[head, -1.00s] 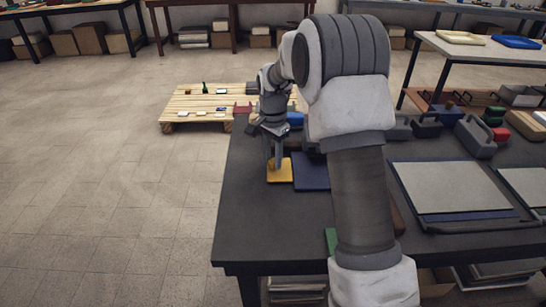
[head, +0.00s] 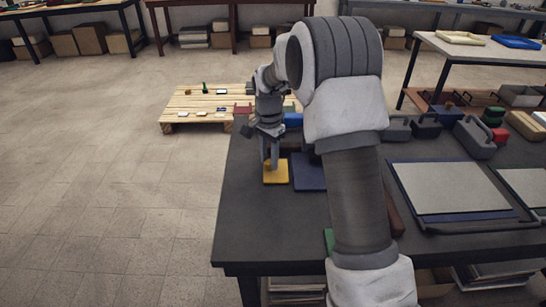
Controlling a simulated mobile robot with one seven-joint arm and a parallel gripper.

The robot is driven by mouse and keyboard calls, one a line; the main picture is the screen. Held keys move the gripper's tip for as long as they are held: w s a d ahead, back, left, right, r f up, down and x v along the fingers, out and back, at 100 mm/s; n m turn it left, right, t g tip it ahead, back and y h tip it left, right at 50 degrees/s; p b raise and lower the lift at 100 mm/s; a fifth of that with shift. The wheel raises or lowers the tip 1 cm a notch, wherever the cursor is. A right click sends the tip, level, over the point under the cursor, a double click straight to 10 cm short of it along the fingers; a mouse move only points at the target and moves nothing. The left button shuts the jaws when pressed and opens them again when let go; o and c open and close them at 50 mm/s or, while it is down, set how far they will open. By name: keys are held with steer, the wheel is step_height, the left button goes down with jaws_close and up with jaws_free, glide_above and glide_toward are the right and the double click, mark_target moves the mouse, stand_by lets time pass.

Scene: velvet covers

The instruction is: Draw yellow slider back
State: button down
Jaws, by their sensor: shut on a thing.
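The yellow slider (head: 277,174) is a flat yellow piece on the dark table (head: 255,220), near the table's left edge. A dark blue panel (head: 310,174) lies just to its right. My gripper (head: 270,165) points down at the yellow piece's upper left part and is shut on it. The fingers hide the part they hold, and the exact grip is too small to make out. My arm covers much of the table to the right of the blue panel.
Grey handled blocks (head: 475,137) and a large pale panel (head: 448,187) lie on the table's right side. A green piece (head: 329,240) shows beside my arm. A wooden pallet (head: 190,110) stands on the floor behind. The table's front left is clear.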

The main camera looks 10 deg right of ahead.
steer(key=a+p, duration=0.1)
steer(key=a, duration=0.2)
steer(key=w+a+p, duration=0.1)
steer(key=a, duration=0.3)
steer(key=w+a+p, duration=0.1)
steer(key=a, duration=0.3)
steer(key=shift+w+a+r, duration=0.1)
steer(key=shift+w, duration=0.05)
steer(key=c, duration=0.5)
jaws_free()
steer(key=shift+a, duration=0.1)
steer(key=shift+c, duration=0.2)
steer(key=shift+r, duration=0.45)
step_height(320, 180, up, 16)
steer(key=p, duration=0.3)
steer(key=shift+r, duration=0.2)
